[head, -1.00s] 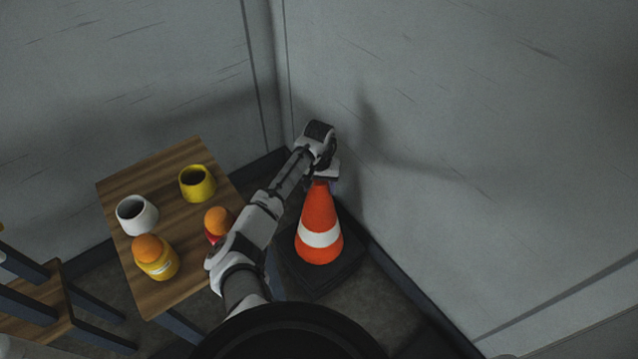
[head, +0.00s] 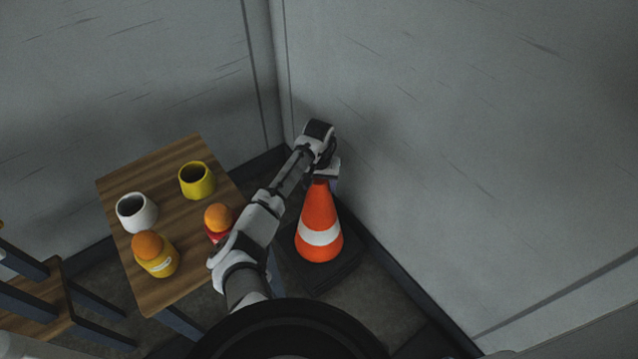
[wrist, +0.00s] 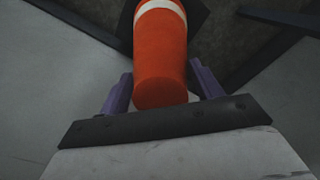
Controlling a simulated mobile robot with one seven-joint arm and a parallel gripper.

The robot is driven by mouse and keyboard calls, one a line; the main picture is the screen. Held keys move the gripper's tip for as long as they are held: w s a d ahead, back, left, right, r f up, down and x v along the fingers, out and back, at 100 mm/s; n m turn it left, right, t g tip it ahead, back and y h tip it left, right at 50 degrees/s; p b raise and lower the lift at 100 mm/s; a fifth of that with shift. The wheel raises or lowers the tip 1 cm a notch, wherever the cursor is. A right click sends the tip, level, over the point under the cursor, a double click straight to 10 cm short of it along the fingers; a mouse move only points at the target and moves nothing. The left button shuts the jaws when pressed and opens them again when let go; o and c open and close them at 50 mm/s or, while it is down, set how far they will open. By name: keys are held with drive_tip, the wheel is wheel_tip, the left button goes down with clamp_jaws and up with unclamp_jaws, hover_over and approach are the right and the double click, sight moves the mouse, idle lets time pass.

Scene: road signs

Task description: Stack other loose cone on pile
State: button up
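An orange cone (head: 317,215) with a white band stands upright on a dark square base at floor level, near the wall. I cannot tell from the head view whether it is one cone or several nested. My gripper (head: 327,177) is at the cone's top, pointing down. In the wrist view the cone's orange top (wrist: 160,70) is between the two purple fingers of my gripper (wrist: 162,85). The fingers are spread, one on each side, with a thin gap seen at the right. No other cone is visible.
A wooden table (head: 165,285) stands left of my arm. It holds a white cup (head: 136,222), a yellow cup (head: 196,190), a yellow jar (head: 160,267) with an orange ball-like top and a similar red one. Walls (head: 450,130) close in behind and right of the cone.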

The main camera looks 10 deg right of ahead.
drive_tip(key=o, duration=0.4)
drive_tip(key=shift+s+f, duration=0.1)
wheel_tip(320, 180, up, 14)
idle(0.4)
idle(0.3)
